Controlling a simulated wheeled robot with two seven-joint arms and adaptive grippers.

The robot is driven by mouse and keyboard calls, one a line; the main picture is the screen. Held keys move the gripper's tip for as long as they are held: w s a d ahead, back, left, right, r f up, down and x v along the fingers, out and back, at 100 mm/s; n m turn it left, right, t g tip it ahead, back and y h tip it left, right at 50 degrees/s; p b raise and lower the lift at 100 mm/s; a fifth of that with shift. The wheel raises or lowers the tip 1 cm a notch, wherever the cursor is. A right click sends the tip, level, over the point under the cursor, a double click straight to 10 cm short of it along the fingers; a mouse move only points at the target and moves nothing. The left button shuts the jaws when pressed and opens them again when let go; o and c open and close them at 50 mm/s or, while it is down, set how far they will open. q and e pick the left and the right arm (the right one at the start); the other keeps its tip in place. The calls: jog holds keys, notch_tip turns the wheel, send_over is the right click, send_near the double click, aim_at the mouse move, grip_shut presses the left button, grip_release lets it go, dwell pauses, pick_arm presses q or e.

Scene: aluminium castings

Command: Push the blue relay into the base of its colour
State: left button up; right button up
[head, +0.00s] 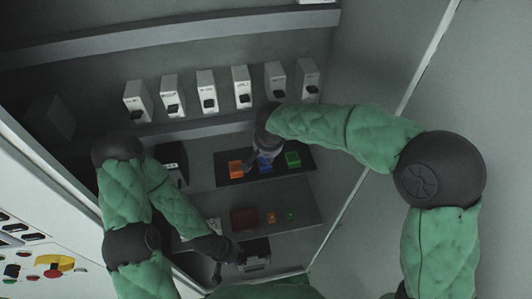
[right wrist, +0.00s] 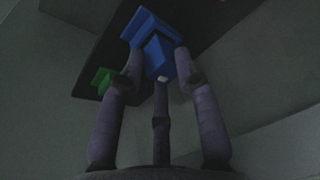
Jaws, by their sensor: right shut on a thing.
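In the right wrist view, my right gripper (right wrist: 160,72) is shut on the blue relay (right wrist: 158,55), a small blue block between its fingers. The relay is right at the blue base (right wrist: 148,24); I cannot tell how deep it sits in it. In the head view, the blue base (head: 266,164) is in the middle of a dark panel, partly hidden by my right gripper (head: 261,152). My left gripper (head: 222,262) is low in the head view, away from the bases; its fingers are too dark to read.
The orange base (head: 236,169) and green base (head: 293,159) flank the blue base. On the lower shelf are a dark red box (head: 244,219), a small orange relay (head: 270,217) and a small green relay (head: 290,215). Several white breakers (head: 207,92) stand in a row above.

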jog(key=shift+f, duration=0.3)
jog(key=o, duration=1.1)
jog(key=shift+v, duration=3.8)
